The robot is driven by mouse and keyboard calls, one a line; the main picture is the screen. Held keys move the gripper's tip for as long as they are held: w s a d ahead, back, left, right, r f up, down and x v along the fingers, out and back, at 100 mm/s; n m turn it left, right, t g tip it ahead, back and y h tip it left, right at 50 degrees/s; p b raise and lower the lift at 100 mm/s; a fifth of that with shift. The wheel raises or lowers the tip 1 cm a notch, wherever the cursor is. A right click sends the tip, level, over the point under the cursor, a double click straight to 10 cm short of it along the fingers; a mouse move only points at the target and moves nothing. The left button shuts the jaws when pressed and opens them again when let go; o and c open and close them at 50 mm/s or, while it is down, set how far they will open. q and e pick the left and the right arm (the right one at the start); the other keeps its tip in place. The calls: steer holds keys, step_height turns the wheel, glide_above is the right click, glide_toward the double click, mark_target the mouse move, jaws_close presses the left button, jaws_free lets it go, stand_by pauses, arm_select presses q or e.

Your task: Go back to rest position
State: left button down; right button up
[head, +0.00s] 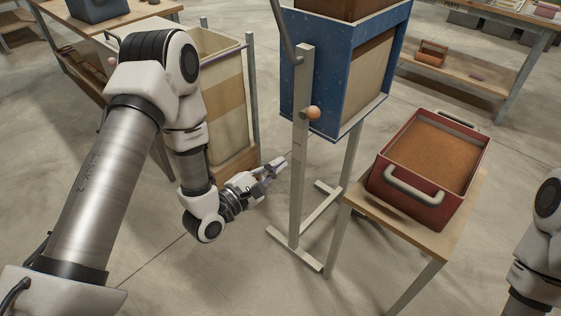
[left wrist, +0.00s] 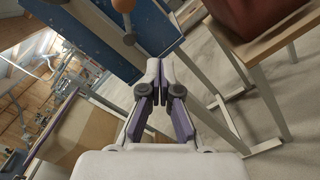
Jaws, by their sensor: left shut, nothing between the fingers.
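My left gripper (head: 276,168) points to the right in the middle of the head view, in free space left of the grey upright post (head: 300,170). Its fingertips (left wrist: 160,70) are together in the left wrist view, with nothing between them. Of my right arm, only a white and dark part shows at the right edge of the head view; its gripper is out of sight.
The blue speckled mixer box (head: 328,75) stands behind the post, which carries a round wooden knob (head: 314,114). A red tub (head: 415,212) of brown feed sits on a small wooden table (head: 440,250). A beige bin (head: 222,110) stands behind my left arm.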

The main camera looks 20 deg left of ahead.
arm_select(q)
steer(key=s+f+m+g+y+p, duration=0.4)
steer(key=s+f+m+g+p, duration=0.3)
steer(key=s+f+g+p, duration=0.5)
steer(key=s+a+f+m+g+y+b, duration=0.1)
steer(key=s+f+m+g, duration=0.1)
steer(key=s+m, duration=0.5)
steer(key=s+a+f+m+g+y+b, duration=0.1)
steer(key=s+a+f+m+g, duration=0.1)
steer(key=s+m, duration=0.5)
steer(key=s+g, duration=0.1)
steer(key=s, duration=0.2)
steer(key=shift+a+m+y+b, duration=0.25)
steer(key=shift+m+y+b, duration=0.15)
